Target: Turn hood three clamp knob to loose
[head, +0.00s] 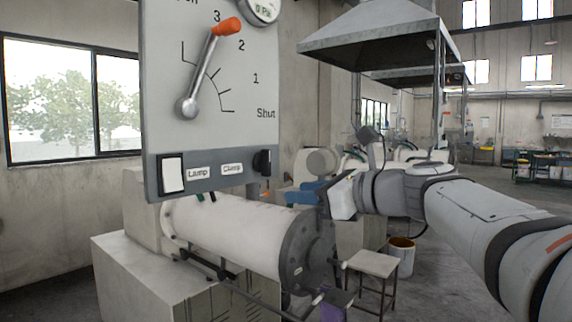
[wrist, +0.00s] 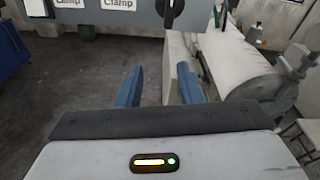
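The clamp knob (head: 262,162) is a small black rotary knob at the lower right corner of a grey-white hood control panel (head: 160,95), right of the "Clamp" label. It also shows at the top of the wrist view (wrist: 170,9), cut by the edge, with a pale mark on it. Its setting cannot be read. My gripper (head: 305,194) is right of and below the knob in the head view, apart from it. In the wrist view its two blue fingers (wrist: 160,84) are spread with nothing between them. No hood number is visible on the panel.
The panel also has a white lamp switch (head: 171,173), a lever with an orange grip (head: 228,26) near "3", and a gauge (head: 262,8). A white horizontal mill cylinder (head: 225,232) lies below it. A stool (head: 372,265) and a bucket (head: 402,257) stand to the right.

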